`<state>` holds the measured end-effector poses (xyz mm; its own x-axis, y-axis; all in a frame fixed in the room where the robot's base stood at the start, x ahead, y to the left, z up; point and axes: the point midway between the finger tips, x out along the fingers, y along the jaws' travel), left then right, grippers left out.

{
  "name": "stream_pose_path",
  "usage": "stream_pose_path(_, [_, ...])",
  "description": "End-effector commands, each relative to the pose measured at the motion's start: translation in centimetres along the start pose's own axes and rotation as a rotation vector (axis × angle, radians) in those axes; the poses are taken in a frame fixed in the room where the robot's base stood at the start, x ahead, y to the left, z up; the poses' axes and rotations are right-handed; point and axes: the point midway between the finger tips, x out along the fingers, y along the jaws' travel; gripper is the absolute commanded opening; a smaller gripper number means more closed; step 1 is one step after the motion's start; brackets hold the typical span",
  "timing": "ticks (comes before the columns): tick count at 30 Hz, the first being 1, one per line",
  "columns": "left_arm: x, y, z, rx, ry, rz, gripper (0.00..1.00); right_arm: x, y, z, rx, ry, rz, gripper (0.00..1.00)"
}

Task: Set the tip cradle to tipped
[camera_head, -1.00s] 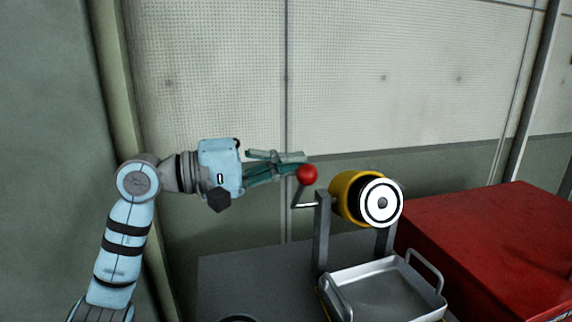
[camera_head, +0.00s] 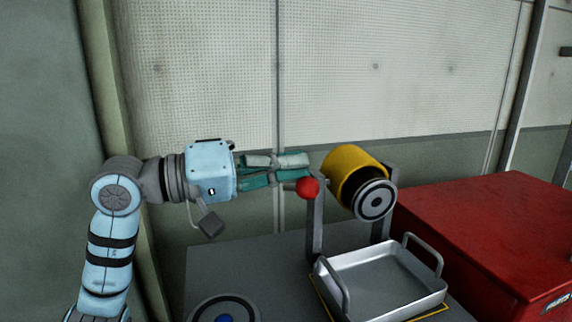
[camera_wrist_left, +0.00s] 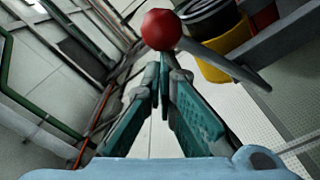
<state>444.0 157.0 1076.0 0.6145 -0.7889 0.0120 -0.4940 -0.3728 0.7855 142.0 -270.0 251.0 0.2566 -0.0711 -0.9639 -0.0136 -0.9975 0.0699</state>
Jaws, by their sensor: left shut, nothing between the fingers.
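The tip cradle holds a yellow drum (camera_head: 354,174) between two grey posts. The drum tilts, with its dark front end and pale ringed disc (camera_head: 374,200) low and towards the tray. Its crank ends in a red knob (camera_head: 307,187) on the left side. My left gripper (camera_head: 304,169) is shut and empty, its fingertips right by the knob, just above and behind it in the head view. In the left wrist view the red knob (camera_wrist_left: 161,30) is just beyond the closed fingertips (camera_wrist_left: 164,58); whether they touch is unclear. My right gripper is out of view.
A metal tray (camera_head: 340,309) with two raised handles stands below the drum on a grey table (camera_head: 255,263). A red cabinet (camera_head: 490,225) stands at the right. A round blue-centred object (camera_head: 224,312) is at the bottom edge. A wall rises behind.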

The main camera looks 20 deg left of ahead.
Motion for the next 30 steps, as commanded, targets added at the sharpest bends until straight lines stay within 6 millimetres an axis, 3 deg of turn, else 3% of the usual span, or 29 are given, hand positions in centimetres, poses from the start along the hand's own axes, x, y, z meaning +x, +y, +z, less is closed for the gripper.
stream_pose_path(12, [0.0, -0.3, 1.4, 0.117, -0.001, 0.003, 0.00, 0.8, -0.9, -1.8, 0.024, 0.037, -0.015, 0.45])
stream_pose_path(30, [0.0, -0.3, 1.5, 0.139, 0.000, 0.003, 0.00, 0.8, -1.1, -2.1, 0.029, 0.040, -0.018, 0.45])
